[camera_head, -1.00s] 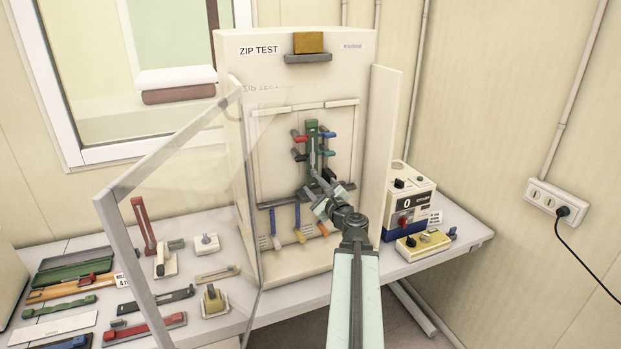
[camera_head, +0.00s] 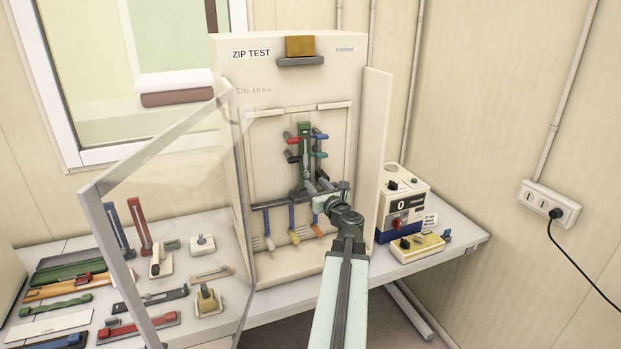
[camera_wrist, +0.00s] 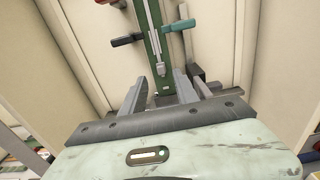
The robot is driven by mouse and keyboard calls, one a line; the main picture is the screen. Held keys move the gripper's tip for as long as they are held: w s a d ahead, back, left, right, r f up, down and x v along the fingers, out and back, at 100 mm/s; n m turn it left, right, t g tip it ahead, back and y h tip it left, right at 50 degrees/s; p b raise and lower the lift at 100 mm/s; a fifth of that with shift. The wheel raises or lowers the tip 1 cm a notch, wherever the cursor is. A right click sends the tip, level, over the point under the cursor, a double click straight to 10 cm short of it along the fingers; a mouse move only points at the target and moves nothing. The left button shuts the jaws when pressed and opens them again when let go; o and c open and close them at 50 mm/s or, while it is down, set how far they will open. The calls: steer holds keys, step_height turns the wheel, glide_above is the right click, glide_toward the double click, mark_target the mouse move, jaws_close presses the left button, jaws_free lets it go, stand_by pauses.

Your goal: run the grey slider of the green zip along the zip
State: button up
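The green zip (camera_head: 303,150) runs upright on the back panel of the test box. It also shows in the wrist view (camera_wrist: 151,28), with its grey slider (camera_wrist: 159,68) low on the strip and a pale narrow piece running above it. My gripper (camera_head: 318,184) is at the lower end of the zip, a little to its right in the head view. In the wrist view my gripper (camera_wrist: 160,80) is open, one grey finger on each side of the strip's lower end. The slider appears between and beyond the fingertips. No contact shows.
Red, blue and teal-handled clamps (camera_head: 318,154) flank the zip. A grey bar (camera_head: 275,203) with several coloured levers lies below. A clear door (camera_head: 165,190) stands open at left. A control box (camera_head: 404,205) sits at right, and loose parts cover the left table.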

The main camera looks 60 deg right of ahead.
mark_target(308, 175)
steer(key=x, duration=0.6)
steer(key=shift+d, duration=0.15)
steer(key=shift+c, duration=0.3)
jaws_close()
steer(key=shift+f, duration=0.1)
stand_by(0.7)
